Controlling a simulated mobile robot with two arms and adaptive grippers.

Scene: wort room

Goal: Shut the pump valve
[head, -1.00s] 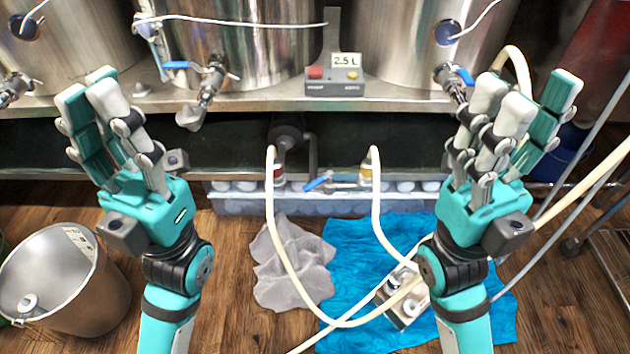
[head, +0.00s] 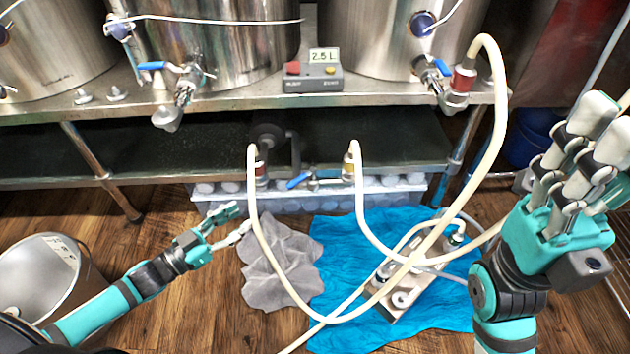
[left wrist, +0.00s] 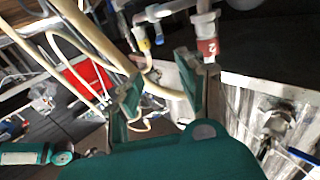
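The pump valve's blue handle (head: 299,180) sits on the short pipe between the red-banded hose fitting (head: 261,170) and the yellow-banded fitting (head: 348,168), below the dark pump (head: 270,138). The handle points roughly along the pipe, slightly slanted. My left gripper (head: 234,222) is low, left of and nearer than the valve, empty, with fingers apart. The left wrist view shows its two fingers spread, with the red-banded fitting (left wrist: 207,45) and yellow-banded fitting (left wrist: 143,42) beyond. My right gripper (head: 602,130) is raised at the right edge, fingers extended, empty.
Pale hoses (head: 365,230) loop down from the fittings in front. A grey cloth (head: 280,262) and blue cloth (head: 335,240) lie on the floor. A metal bucket (head: 40,280) stands left. A shelf edge (head: 220,104) with kettles overhangs the pump.

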